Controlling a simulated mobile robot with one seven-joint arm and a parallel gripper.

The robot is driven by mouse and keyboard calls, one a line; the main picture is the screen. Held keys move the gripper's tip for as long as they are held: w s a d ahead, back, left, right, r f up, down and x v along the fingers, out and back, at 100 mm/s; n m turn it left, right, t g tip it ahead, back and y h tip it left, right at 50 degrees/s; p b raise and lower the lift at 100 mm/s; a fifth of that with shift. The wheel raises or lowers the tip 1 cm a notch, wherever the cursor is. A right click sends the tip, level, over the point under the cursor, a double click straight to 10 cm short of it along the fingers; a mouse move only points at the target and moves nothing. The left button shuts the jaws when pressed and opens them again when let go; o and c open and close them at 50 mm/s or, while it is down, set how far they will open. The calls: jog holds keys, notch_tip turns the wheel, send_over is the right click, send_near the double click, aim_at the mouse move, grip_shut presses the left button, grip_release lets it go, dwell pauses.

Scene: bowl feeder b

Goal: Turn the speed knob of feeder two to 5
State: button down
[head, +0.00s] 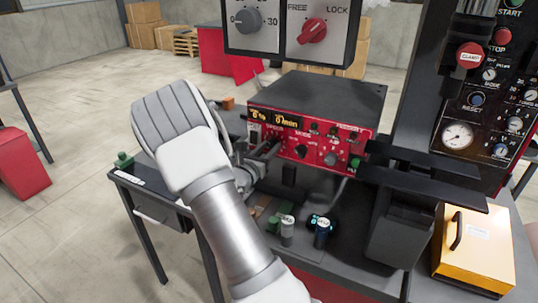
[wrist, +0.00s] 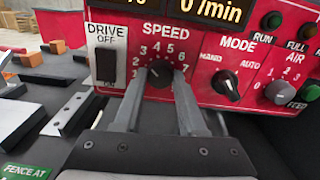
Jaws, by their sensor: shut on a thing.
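The feeder control box (head: 320,132) is red-fronted with a dark top and stands on the bench in the head view. Its black speed knob (wrist: 160,73) is in the wrist view, under the word SPEED in a ring of numbers from 1 to 7. My gripper (wrist: 160,80) has one finger on each side of this knob and is shut on it. The knob's pointer is too small and dark to read. In the head view my arm partly covers the gripper near the box's left end, and the knob is hard to make out.
Left of the knob is the DRIVE switch (wrist: 106,55); right are the MODE knob (wrist: 228,84) and the green FEED button (wrist: 279,92). A dark display (head: 274,117) tops the panel. Dark bars (head: 420,155) stand right of the box. An orange box (head: 474,258) is at lower right.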

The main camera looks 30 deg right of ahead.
jog(key=m+b, duration=0.3)
jog(key=b, duration=0.1)
jog(key=shift+f+m, duration=0.35)
jog(key=shift+m, duration=0.05)
jog(key=m+b, duration=0.3)
jog(key=b, duration=0.2)
jog(key=shift+m, duration=0.3)
jog(key=m+b, duration=0.4)
jog(key=b, duration=0.3)
jog(key=shift+r+m+b, duration=0.2)
jog(key=shift+m+b, duration=0.3)
jog(key=shift+b, duration=0.15)
jog(key=shift+r, duration=0.1)
jog(key=shift+c, duration=2.4)
grip_release()
